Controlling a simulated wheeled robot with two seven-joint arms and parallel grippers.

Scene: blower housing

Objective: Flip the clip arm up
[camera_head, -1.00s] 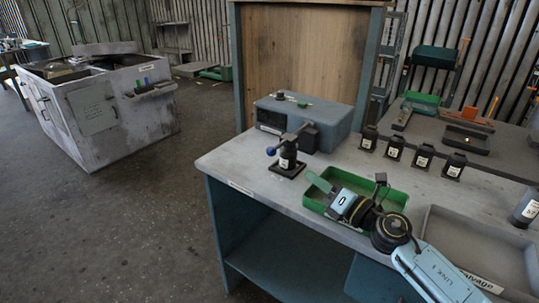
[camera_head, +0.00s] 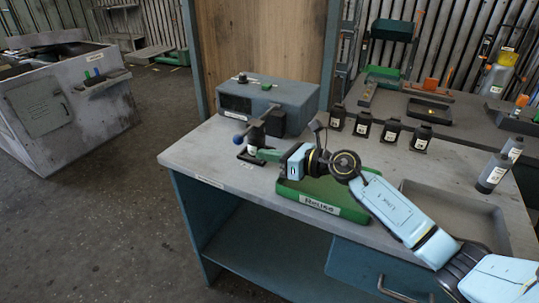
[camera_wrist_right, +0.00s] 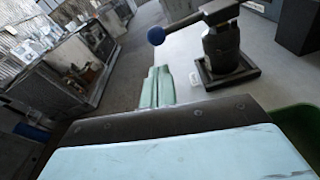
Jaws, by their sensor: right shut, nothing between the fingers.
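A dark clip stand (camera_head: 254,146) with a square base stands on the workbench, in front of the grey-blue blower housing (camera_head: 290,97). Its arm (camera_head: 257,127) lies roughly level on top of the post and ends in a blue ball knob (camera_head: 239,139). My right gripper (camera_head: 262,154) is shut and empty. Its pale green fingers are low beside the stand. In the right wrist view the shut fingers (camera_wrist_right: 156,80) point away, left of the post (camera_wrist_right: 222,47) and below the knob (camera_wrist_right: 156,36), apparently apart from both. My left gripper is not in view.
A green "Reuse" tray (camera_head: 322,204) lies beneath my right arm. A shallow grey tray (camera_head: 455,207) is to its right. Several dark labelled blocks (camera_head: 391,131) line the bench's rear. Bare bench top (camera_head: 205,152) lies left of the stand.

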